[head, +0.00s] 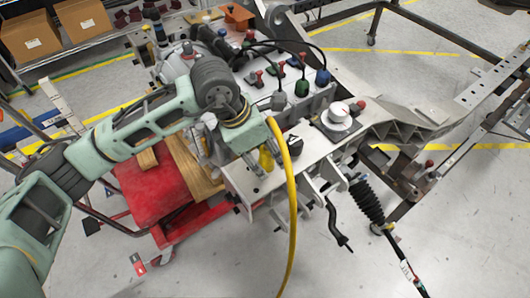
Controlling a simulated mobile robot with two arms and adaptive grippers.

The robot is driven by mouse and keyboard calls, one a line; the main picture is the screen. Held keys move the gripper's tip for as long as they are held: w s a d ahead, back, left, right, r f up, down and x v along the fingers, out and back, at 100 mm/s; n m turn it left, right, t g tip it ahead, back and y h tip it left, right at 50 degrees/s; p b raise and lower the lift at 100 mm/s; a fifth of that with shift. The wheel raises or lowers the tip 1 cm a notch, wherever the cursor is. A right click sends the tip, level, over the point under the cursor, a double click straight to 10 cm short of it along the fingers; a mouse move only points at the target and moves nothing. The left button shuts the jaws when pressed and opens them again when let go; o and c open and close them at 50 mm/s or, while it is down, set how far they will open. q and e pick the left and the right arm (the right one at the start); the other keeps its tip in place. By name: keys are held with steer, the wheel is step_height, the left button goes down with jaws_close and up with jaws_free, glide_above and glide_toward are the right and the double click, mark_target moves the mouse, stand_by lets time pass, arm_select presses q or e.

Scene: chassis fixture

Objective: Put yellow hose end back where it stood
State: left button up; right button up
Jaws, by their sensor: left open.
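The yellow hose (291,200) runs up from the bottom edge of the head view and curves over to my left gripper (262,166). Its upper part passes close against the gripper's green body. A short yellow piece (266,158) shows just under the gripper, above the grey chassis plate (240,186); it may be the hose end. My left gripper is open and points down at the plate's near edge. The gripper hides much of its fingers and the plate spot below, so I cannot tell whether they touch the hose. My right gripper is not in view.
Capped connectors in black, green and blue (302,88) stand on the chassis behind the gripper. A white round cap (339,112) sits to the right. A black ribbed boot (366,202) with a cable hangs at the front right. A red cart (150,190) stands left below.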

arm_select(q)
steer(key=b+v, duration=0.2)
steer(key=v, duration=1)
steer(key=shift+b, duration=0.3)
